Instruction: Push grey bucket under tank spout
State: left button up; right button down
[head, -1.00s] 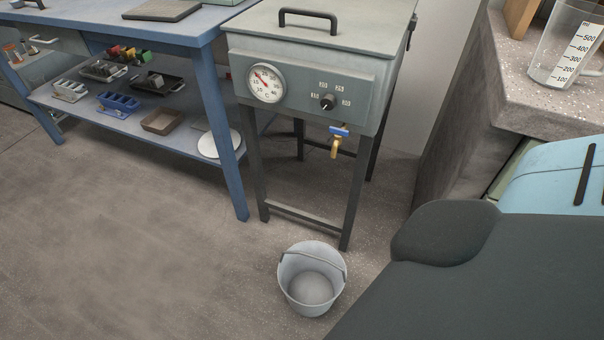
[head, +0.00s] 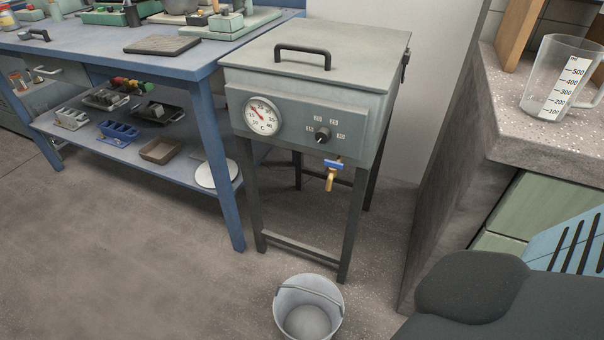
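The grey bucket (head: 307,309) stands upright on the floor in front of the tank's legs, at the bottom of the head view, its lower edge near the picture's edge. Its handle lies across the rim and it looks empty. The grey tank (head: 312,95) stands on dark legs and has a dial and a knob on its front. Its brass spout (head: 330,181) with a blue lever points down under the tank's right side. The bucket is nearer to me than the spout, not beneath it. Neither gripper shows in the head view.
A blue workbench (head: 212,50) with a loaded lower shelf stands left of the tank. A stone counter (head: 510,130) with a measuring jug (head: 563,80) is at right. A low bar (head: 300,248) joins the tank's front legs. The floor at left is clear.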

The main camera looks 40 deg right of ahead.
aim_at(307, 306)
jog(key=z, duration=0.4)
jog(key=j+z, duration=0.15)
jog(key=z, duration=0.3)
jog(key=j+z, duration=0.1)
jog(key=z, duration=0.3)
jog(key=j+z, duration=0.75)
jog(key=k+j, duration=0.1)
jog(key=j, duration=0.35)
jog(key=j+z, duration=0.15)
jog(key=j, duration=0.35)
jog(key=k+j, duration=0.2)
jog(key=j, duration=0.25)
jog(key=i, duration=0.5)
jog(key=l+z, duration=0.05)
